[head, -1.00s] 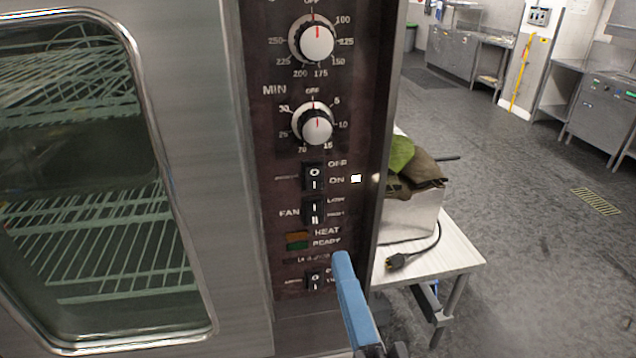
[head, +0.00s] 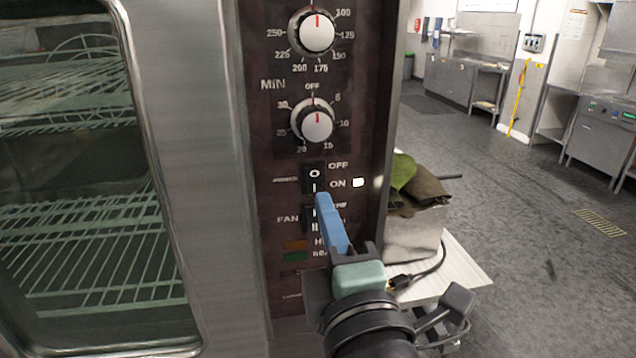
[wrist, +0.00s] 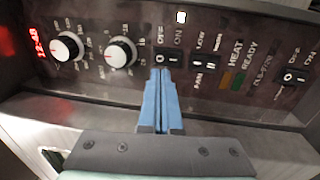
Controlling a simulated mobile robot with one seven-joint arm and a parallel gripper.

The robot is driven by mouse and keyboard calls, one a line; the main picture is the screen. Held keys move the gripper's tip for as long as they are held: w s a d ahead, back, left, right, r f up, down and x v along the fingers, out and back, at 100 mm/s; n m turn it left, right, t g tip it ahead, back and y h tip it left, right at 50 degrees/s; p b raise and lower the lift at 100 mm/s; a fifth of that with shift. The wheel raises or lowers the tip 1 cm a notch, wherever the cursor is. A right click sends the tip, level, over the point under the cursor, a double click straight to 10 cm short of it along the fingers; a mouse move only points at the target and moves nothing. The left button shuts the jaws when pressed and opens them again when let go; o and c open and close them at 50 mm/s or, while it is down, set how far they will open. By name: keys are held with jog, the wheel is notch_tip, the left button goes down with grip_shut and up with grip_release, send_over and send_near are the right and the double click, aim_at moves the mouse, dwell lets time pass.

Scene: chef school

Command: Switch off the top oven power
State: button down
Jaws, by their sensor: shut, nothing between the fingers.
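The oven's dark control panel (head: 262,150) stands upright beside the glass door in the head view. The power switch (head: 314,178) is a black rocker marked OFF above and ON below, under the minute dial. It also shows in the wrist view (wrist: 167,57), just beyond my fingertips. My gripper (head: 322,198) has its blue fingers shut together and empty. The fingertips are at the lower edge of the power switch and cover part of the fan switch (head: 309,218). I cannot tell whether they touch the panel.
The temperature dial (head: 317,32) and minute dial (head: 312,121) sit above the switch. In the wrist view, another OFF/ON rocker (wrist: 291,77) is at the right. Open floor lies beyond.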

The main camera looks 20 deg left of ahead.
aim_at(312, 172)
jog(key=shift+p+x, duration=1)
jog(key=shift+x, duration=1.6)
jog(key=shift+w+a+r+p, duration=0.1)
jog(key=shift+r+p, duration=0.3)
jog(key=shift+p, duration=0.1)
jog(key=shift+r+g+h, duration=0.15)
jog(key=shift+g+h, duration=0.15)
jog(key=shift+g, duration=0.1)
jog(key=shift+a, duration=0.1)
